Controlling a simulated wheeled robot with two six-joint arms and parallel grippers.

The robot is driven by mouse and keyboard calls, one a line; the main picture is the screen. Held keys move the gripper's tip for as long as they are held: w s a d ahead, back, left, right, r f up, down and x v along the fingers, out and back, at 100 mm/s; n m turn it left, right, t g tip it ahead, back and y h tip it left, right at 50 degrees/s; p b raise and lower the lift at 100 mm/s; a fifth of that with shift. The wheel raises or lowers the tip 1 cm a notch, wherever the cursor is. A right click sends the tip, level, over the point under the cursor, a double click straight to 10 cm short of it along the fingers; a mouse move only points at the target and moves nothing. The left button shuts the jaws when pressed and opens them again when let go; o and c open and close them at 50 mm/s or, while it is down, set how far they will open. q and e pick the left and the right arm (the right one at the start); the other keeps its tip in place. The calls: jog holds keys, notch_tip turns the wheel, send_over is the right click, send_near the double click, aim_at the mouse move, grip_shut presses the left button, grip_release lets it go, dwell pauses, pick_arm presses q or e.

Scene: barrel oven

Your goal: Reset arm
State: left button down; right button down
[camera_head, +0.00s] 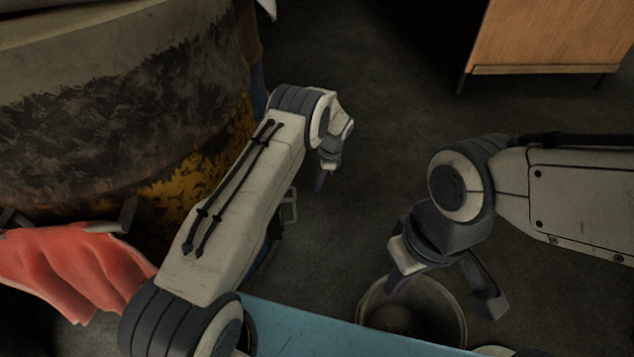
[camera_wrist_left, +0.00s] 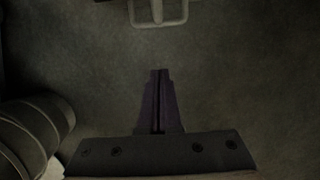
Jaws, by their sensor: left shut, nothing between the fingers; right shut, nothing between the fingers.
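My left arm reaches forward across the middle of the head view. Its gripper (camera_head: 321,180) points down at the dark floor, beside the barrel. In the left wrist view the dark purple fingers (camera_wrist_left: 159,76) are pressed together with nothing between them. My right arm comes in from the right in the head view. Its gripper (camera_head: 393,284) points down near the upper left rim of a round bucket. One purple fingertip shows there, and the rest is partly hidden by the wrist. It appears shut and empty.
The large, worn barrel oven (camera_head: 120,120) fills the left side. A red cloth (camera_head: 70,265) hangs in front of it. The bucket (camera_head: 461,325) stands below my right gripper. A blue surface (camera_head: 320,325) lies at the bottom. A wooden cabinet (camera_head: 550,35) stands at the far right, with open floor before it.

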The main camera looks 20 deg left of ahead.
pick_arm(q)
jog(key=shift+r, duration=0.1)
dwell(0.3)
jog(key=s+a+f+b, duration=0.2)
jog(key=a+f+b, duration=0.3)
jog(key=f, duration=0.5)
jog(key=shift+s+a+f, duration=0.2)
jog(key=shift+a, duration=0.2)
